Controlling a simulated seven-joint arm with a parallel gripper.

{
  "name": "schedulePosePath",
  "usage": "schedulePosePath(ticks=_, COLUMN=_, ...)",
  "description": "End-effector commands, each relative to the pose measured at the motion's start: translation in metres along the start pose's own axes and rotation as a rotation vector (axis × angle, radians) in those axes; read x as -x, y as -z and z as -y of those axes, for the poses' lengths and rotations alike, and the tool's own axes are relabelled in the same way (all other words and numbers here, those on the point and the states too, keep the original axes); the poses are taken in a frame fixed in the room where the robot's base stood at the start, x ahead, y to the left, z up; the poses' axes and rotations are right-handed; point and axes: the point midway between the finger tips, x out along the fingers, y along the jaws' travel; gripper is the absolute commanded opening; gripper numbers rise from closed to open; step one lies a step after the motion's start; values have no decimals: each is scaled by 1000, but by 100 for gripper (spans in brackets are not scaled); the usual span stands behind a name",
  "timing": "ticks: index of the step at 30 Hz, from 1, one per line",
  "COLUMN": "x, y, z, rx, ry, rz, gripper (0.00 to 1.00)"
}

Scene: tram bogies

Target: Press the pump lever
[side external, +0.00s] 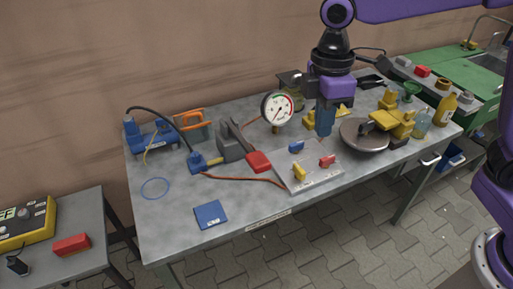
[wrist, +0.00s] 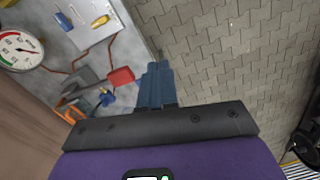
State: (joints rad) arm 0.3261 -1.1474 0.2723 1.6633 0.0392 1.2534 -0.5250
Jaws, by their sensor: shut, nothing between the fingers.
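The hand pump (side external: 230,143) stands on the grey table, with a grey body and a lever ending in a red grip (side external: 259,162). The red grip slants down toward the table front. In the wrist view the grip (wrist: 121,76) lies just left of my fingertips, with the grey pump part (wrist: 88,80) farther left. My gripper (side external: 324,133) points down with its blue fingers shut and empty, to the right of the red grip and apart from it. The fingers also show in the wrist view (wrist: 157,66).
A valve plate (side external: 312,178) with blue, red and yellow levers lies right of the grip. A round pressure gauge (side external: 278,107) stands behind it. A grey disc (side external: 363,135) with yellow parts is at the right. A blue pad (side external: 211,214) lies at the front; the table around it is clear.

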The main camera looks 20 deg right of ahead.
Motion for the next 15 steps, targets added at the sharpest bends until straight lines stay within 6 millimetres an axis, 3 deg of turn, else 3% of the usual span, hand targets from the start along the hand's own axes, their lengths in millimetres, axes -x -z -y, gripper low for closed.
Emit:
schedulePosePath(ticks=6, x=2, y=43, z=-44, rx=62, ry=23, rz=7, gripper=0)
schedulePosePath(ticks=15, x=-4, y=86, z=-100, rx=154, ry=54, rz=9, gripper=0)
